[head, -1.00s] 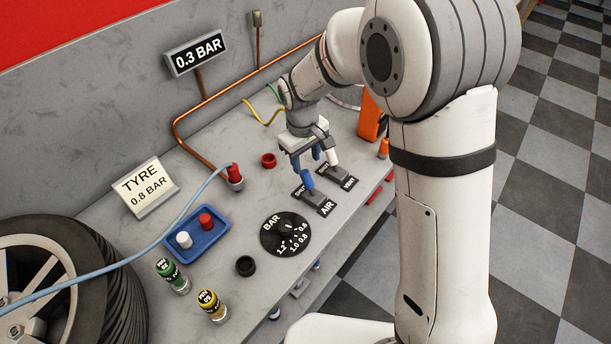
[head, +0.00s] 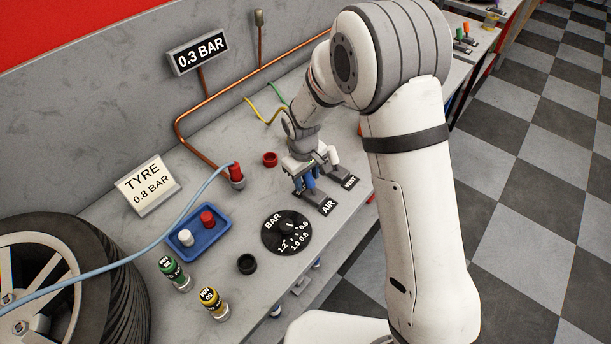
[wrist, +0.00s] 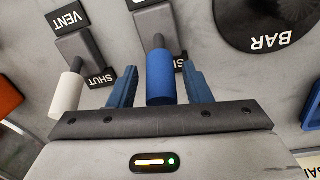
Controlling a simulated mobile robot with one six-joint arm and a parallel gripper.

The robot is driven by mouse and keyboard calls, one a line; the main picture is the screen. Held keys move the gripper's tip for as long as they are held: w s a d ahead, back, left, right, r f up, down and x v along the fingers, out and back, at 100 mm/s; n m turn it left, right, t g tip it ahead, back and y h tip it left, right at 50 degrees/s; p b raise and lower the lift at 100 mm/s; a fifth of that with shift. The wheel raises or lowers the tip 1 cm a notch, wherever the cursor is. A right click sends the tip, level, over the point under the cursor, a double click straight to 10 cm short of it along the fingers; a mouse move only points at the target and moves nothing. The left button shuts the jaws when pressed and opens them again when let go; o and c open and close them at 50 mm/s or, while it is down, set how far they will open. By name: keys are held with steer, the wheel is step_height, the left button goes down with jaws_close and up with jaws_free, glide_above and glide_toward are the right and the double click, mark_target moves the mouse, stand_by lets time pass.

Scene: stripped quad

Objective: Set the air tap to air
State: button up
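The air tap is a lever with a blue handle (head: 310,179) on a grey base, with the AIR label (head: 328,206) at its near end. In the wrist view the blue handle (wrist: 160,82) stands between my two blue fingers and leans toward the SHUT end, whose label is partly hidden behind it. My gripper (wrist: 160,85) is open, with a finger on each side of the handle and a small gap at each side. In the head view my gripper (head: 303,180) is low over the tap and hides its SHUT label.
The vent tap's white handle (wrist: 66,95) stands close beside my gripper. The BAR dial (head: 286,233) lies to the left and nearer. A red fitting with a hose (head: 236,175), a blue tray (head: 216,237) and a black ring (head: 246,264) are farther left. The display (head: 198,53) reads 0.3 BAR.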

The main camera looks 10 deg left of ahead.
jaws_close()
